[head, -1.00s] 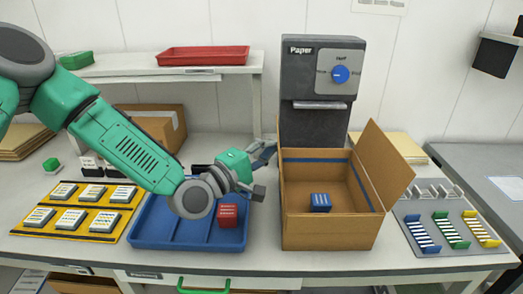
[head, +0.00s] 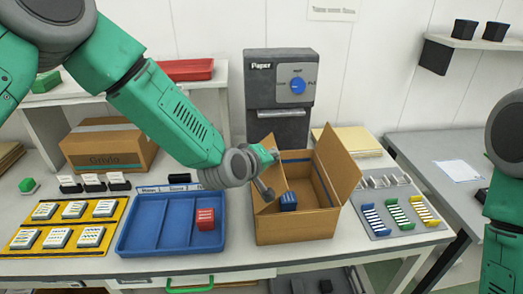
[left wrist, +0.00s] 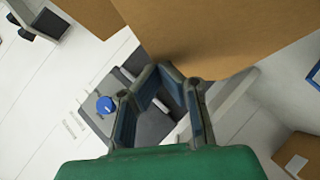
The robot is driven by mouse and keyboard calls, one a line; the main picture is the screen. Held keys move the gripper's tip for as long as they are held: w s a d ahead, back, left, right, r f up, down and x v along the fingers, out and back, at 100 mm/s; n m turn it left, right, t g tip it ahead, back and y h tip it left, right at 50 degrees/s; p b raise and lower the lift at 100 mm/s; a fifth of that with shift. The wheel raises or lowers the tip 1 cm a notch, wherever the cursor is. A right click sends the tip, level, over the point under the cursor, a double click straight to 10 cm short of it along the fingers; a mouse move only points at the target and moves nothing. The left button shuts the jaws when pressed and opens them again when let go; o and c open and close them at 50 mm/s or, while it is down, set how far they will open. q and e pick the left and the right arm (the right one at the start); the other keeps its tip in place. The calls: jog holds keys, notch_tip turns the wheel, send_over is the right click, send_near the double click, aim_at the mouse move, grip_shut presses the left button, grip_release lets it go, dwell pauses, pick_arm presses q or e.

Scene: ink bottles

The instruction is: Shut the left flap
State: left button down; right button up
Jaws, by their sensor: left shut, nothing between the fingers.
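The open cardboard box (head: 295,228) stands on the table with a small blue block (head: 288,202) inside. Its left flap (head: 279,180) stands up and leans slightly inward over the opening. My left gripper (head: 272,156) is shut and empty, at the outer upper side of this flap; whether it touches is unclear. In the left wrist view the shut fingers (left wrist: 168,75) are just below a large brown cardboard surface (left wrist: 215,35), apparently the flap. The right flap (head: 338,160) stands open, leaning outward. My right arm shows at the right edge, its gripper out of view.
A blue tray (head: 137,235) with a red block (head: 205,219) is left of the box. A grey paper dispenser (head: 280,95) stands behind it. A grey rack with coloured holders (head: 398,216) is to the right. A closed carton (head: 108,145) sits back left.

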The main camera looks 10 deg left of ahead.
aim_at(278, 164)
pick_arm(q)
jog(key=shift+w+d+f, duration=0.3)
jog(key=shift+d+f, duration=0.35)
jog(key=shift+d, duration=0.1)
jog(key=shift+w+d+f+y, duration=0.15)
jog(key=shift+d+f+y, duration=0.1)
jog(key=shift+y, duration=0.05)
jog(key=shift+f+m+g, duration=0.3)
jog(key=shift+f, duration=0.05)
jog(key=shift+d+f+b, duration=0.4)
jog(key=shift+f+b, duration=0.15)
jog(key=shift+f, duration=0.05)
jog(key=f, duration=0.1)
jog(key=d+f+b, duration=0.1)
jog(key=b, duration=0.1)
jog(key=shift+w+d+f, duration=0.3)
jog(key=shift+f, duration=0.25)
